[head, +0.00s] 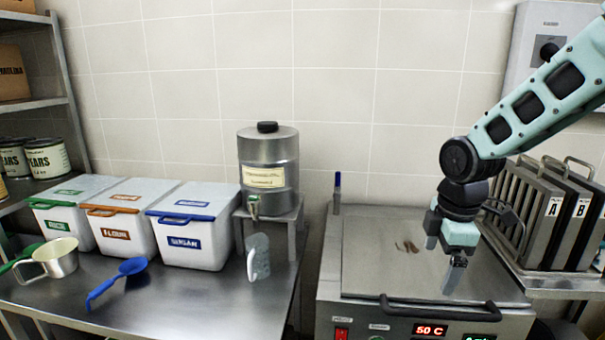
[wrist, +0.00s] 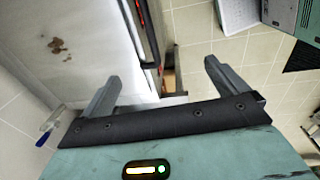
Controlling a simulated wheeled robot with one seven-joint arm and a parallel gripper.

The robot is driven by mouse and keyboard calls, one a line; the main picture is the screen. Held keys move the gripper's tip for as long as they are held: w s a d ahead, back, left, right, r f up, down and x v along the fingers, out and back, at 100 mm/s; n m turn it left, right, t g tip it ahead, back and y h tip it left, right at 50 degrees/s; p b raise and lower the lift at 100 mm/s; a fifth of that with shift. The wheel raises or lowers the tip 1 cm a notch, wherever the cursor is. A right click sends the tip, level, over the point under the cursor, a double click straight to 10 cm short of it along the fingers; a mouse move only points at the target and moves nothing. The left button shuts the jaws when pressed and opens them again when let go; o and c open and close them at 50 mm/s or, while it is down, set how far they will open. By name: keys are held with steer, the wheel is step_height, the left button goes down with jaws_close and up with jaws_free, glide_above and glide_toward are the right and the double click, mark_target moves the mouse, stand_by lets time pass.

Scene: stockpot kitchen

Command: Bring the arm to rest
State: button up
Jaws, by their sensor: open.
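My arm reaches in from the upper right of the head view. My gripper (head: 443,258) hangs over the right part of the steel lid (head: 385,262) of the heated unit, its fingers pointing down. In the wrist view my gripper (wrist: 161,75) shows both grey fingers spread wide, with nothing between them. The lid, with small brown stains, also shows at the left of the wrist view (wrist: 90,50).
The unit's black front handle (head: 440,312) stands out below the gripper. Upright dark panels marked A and B (head: 550,215) stand close to its right.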

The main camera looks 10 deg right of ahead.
steer(key=s+a+m, duration=0.3)
steer(key=s+a, duration=0.5)
steer(key=s, duration=0.3)
steer(key=s+a+m+g, duration=0.1)
steer(key=s+a+m, duration=0.3)
steer(key=s+a, duration=0.5)
steer(key=s, duration=0.3)
steer(key=shift+s+r+m, duration=0.2)
steer(key=shift+r+m, duration=0.1)
steer(key=shift+r, duration=0.05)
